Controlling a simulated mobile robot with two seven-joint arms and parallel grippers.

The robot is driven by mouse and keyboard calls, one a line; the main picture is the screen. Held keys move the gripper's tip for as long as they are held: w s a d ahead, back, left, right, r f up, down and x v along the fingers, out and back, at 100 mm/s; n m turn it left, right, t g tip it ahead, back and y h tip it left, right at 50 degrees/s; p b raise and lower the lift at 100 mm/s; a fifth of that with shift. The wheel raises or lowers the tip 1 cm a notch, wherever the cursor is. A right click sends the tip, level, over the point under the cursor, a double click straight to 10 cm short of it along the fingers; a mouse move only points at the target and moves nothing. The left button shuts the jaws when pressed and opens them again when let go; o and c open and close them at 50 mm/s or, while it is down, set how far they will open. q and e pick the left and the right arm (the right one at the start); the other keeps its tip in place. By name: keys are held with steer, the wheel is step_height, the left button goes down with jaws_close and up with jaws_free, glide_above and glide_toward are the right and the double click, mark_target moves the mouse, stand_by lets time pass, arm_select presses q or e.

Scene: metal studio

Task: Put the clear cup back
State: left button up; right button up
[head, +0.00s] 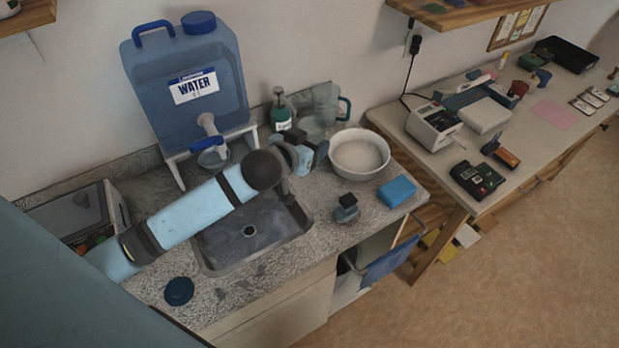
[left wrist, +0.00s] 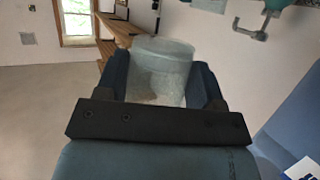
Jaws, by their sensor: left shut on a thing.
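The clear cup (left wrist: 160,68) sits between the two dark blue fingers of my left gripper (left wrist: 160,88) in the left wrist view, and the fingers are shut on it. In the head view my left gripper (head: 314,150) reaches over the back right of the sink, left of the white bowl. The cup shows there only faintly (head: 312,126), just beyond the fingers and in front of a clear pitcher with a blue handle (head: 328,101). I cannot tell whether its base touches the counter. My right gripper is not in view.
A large blue water jug (head: 190,95) stands on a white stand at the back left. A green-labelled bottle (head: 281,113) is near the wall. The white bowl (head: 360,156), a blue sponge (head: 397,191) and a small dark-topped item (head: 346,207) lie to the right. The sink (head: 262,240) is empty.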

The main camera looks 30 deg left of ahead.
mark_target(310, 120)
arm_select(q)
steer(key=shift+m+h, duration=0.3)
steer(key=shift+h, duration=0.1)
steer(key=w+r, duration=0.1)
steer(key=w+a+r, duration=0.1)
steer(key=w+r, duration=0.1)
steer(key=shift+w+a+r, duration=0.2)
steer(key=shift+w+a, duration=0.05)
steer(key=shift+w, duration=0.1)
steer(key=shift+f, duration=0.15)
step_height(310, 120, down, 15)
steer(key=shift+r, duration=0.15)
steer(key=shift+a+f, duration=0.1)
steer(key=shift+f, duration=2.25)
steer(key=shift+f, duration=0.15)
steer(key=o, duration=1)
steer(key=shift+c, duration=0.2)
